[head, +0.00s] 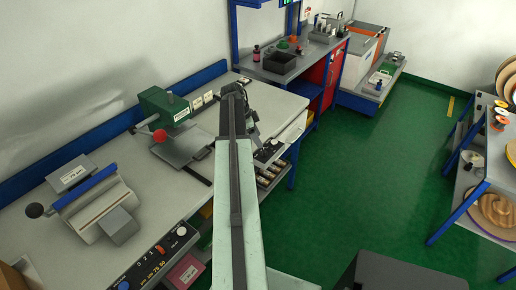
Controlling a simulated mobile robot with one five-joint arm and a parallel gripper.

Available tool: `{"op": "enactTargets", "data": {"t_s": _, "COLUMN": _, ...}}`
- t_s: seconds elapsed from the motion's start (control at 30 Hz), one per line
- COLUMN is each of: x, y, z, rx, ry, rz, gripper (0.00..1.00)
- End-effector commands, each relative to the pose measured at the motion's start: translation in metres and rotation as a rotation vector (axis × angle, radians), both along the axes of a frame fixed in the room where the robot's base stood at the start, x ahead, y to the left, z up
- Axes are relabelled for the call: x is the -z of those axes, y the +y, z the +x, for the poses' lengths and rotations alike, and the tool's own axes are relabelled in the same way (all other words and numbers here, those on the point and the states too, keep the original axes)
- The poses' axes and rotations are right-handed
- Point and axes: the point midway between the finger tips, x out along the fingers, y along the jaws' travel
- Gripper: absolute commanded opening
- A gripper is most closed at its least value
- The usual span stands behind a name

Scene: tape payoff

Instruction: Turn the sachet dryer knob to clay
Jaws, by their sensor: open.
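My arm reaches forward from the bottom of the head view over the workbench (110,165). My gripper (255,138) is at its far end, small and dark, pointing down at the bench's right edge; its jaws are open and hold nothing that I can see. Just below it is a dark control panel (265,155) with a pale knob (275,142). I cannot tell whether the gripper touches it. A second dark panel (158,253) at the front edge carries a white knob (181,231) and a blue knob (124,285). The labels are too small to read, so I cannot tell which is the sachet dryer.
A green press (163,103) with a red ball handle (160,136) and a grey-and-blue device (100,205) stand on the bench. Farther back, another bench holds a black bin (282,62). Shelves (470,180) stand at right; the green floor (375,160) between is clear.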

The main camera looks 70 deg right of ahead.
Motion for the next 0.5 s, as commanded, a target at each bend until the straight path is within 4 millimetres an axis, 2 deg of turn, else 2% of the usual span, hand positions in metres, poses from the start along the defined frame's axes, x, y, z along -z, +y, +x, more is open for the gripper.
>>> {"op": "enactTargets", "data": {"t_s": 0.3, "x": 0.055, "y": -0.007, "z": -0.012, "rx": -0.006, "ry": -0.001, "rz": 0.001, "gripper": 0.58}}
{"op": "enactTargets", "data": {"t_s": 0.4, "x": 0.067, "y": -0.010, "z": -0.017, "rx": -0.007, "ry": 0.000, "rz": 0.001, "gripper": 0.58}}
{"op": "enactTargets", "data": {"t_s": 0.5, "x": 0.070, "y": -0.012, "z": -0.019, "rx": -0.009, "ry": -0.001, "rz": 0.001, "gripper": 0.58}}
